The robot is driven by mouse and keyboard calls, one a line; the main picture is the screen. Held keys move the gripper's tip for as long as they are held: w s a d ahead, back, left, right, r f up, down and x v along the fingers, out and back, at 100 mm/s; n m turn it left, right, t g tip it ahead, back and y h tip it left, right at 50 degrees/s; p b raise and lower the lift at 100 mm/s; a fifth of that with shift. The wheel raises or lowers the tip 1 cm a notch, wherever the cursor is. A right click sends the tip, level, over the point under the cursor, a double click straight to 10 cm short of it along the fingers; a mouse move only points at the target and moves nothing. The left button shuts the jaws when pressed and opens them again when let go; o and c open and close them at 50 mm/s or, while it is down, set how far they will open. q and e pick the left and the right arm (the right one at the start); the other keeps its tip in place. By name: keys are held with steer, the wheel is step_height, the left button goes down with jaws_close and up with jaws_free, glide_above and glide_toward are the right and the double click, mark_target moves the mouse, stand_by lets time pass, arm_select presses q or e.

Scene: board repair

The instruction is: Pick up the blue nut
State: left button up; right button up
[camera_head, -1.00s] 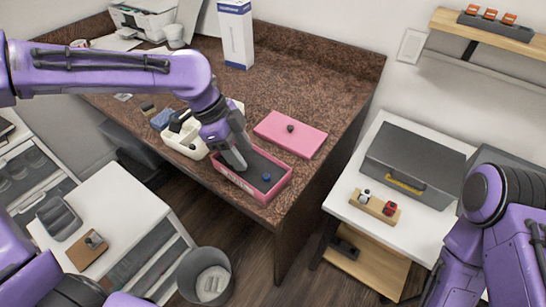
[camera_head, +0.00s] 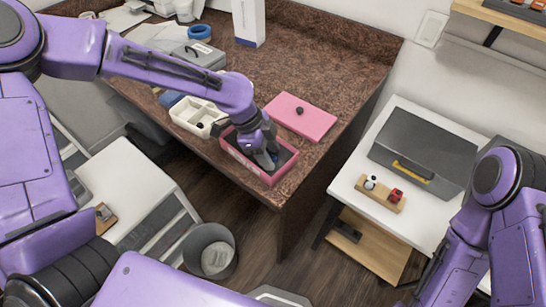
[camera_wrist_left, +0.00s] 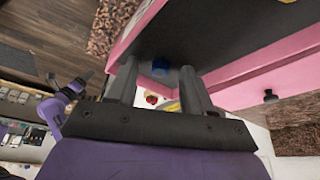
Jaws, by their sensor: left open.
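The blue nut (camera_wrist_left: 161,68) lies on the dark floor of the pink-walled box (camera_head: 284,176). In the left wrist view it shows between the two fingertips of my left gripper (camera_wrist_left: 158,78), with space on both sides. In the head view my left gripper (camera_head: 266,161) reaches down into the box from above. It is open and holds nothing. The gripper largely hides the nut in the head view. My right arm stands at the right edge of the head view, and its gripper is out of view.
A pink lid (camera_head: 300,122) with a black knob lies behind the box. A cream divided tray (camera_head: 190,119) stands left of it. A grey case (camera_head: 420,155) and a wooden block (camera_head: 378,193) sit on the white table at right. The counter behind the lid is clear.

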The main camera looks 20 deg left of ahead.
arm_select(q)
jaws_close()
steer(key=shift+r, duration=0.15)
